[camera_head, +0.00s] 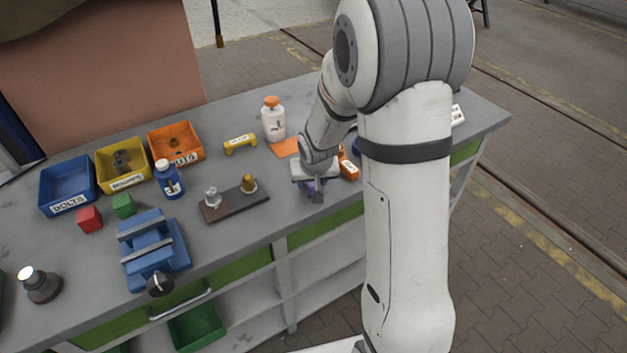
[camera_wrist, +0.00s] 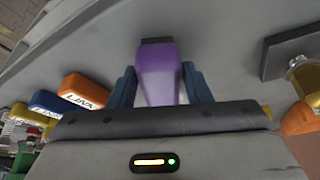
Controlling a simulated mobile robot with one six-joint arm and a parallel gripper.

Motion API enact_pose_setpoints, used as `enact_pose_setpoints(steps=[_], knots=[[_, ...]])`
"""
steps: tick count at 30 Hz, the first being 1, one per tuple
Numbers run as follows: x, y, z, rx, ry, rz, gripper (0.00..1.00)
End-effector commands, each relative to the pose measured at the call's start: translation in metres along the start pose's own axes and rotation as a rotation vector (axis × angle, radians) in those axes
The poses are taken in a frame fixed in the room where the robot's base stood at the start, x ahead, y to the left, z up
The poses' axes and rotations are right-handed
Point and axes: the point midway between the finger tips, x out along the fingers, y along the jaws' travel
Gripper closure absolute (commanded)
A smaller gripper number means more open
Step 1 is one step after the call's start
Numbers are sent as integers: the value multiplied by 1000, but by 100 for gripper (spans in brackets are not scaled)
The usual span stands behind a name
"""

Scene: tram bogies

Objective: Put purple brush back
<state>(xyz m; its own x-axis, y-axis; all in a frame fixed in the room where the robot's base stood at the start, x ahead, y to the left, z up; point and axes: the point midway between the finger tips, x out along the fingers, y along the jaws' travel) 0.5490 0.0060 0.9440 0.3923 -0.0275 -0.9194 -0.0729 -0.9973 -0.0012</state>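The purple brush (camera_wrist: 160,75) is between the two blue fingers of my gripper (camera_wrist: 160,82) in the wrist view. The fingers lie against both sides of it, and its dark end points away from the gripper. In the head view, my gripper (camera_head: 314,188) is low over the front part of the grey workbench, right of the dark board. Only a small purple patch of the brush (camera_head: 309,187) shows there. Whether the brush touches the bench is hard to tell.
The dark board (camera_head: 236,205) with two knobs is left of my gripper. An orange block (camera_head: 348,168) is close on the right; blue and yellow blocks show beside it in the wrist view. A white bottle (camera_head: 273,122) and orange mat (camera_head: 286,147) are behind. A blue vise (camera_head: 152,250) stands left.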

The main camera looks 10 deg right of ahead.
Motion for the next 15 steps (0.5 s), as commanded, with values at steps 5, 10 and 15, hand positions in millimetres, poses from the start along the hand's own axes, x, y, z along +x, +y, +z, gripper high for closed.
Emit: enact_pose_setpoints(steps=[5,10,15], knots=[[0,0,0,1,0,0,42],[0,0,0,1,0,0,42],[-5,1,-2,1,1,1,42]])
